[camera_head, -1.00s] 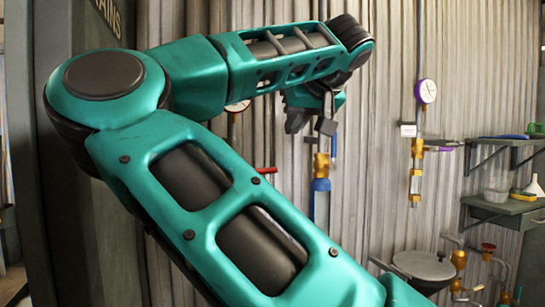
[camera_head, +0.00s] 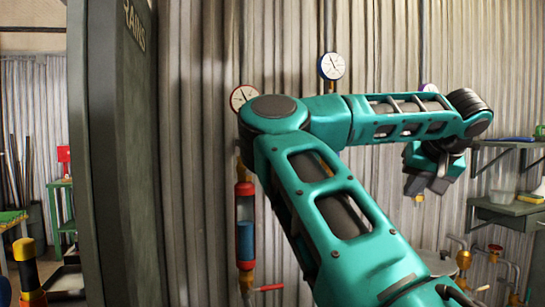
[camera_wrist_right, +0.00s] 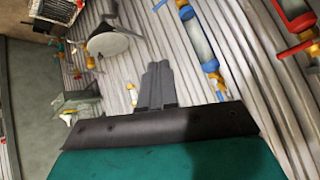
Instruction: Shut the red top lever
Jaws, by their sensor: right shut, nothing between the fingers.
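The red riser column (camera_head: 245,222) stands on the corrugated wall left of my right arm in the head view. Its top lever is hidden there behind the arm. In the right wrist view, which is tilted, the red top lever (camera_wrist_right: 293,49) sticks out crosswise to the pipe at the right edge, beside a brass valve. My right gripper (camera_head: 433,174) is well to the right of the red column in the head view. Its fingers (camera_wrist_right: 158,76) are shut and empty in the wrist view, apart from the lever. My left gripper is out of view.
A bottom red lever (camera_head: 268,288) points right. A blue riser (camera_wrist_right: 203,47) with blue levers stands between the red riser and my fingers in the wrist view. Gauges (camera_head: 332,66) hang above. A dark panel (camera_head: 115,160) stands at left, shelves (camera_head: 505,212) at right.

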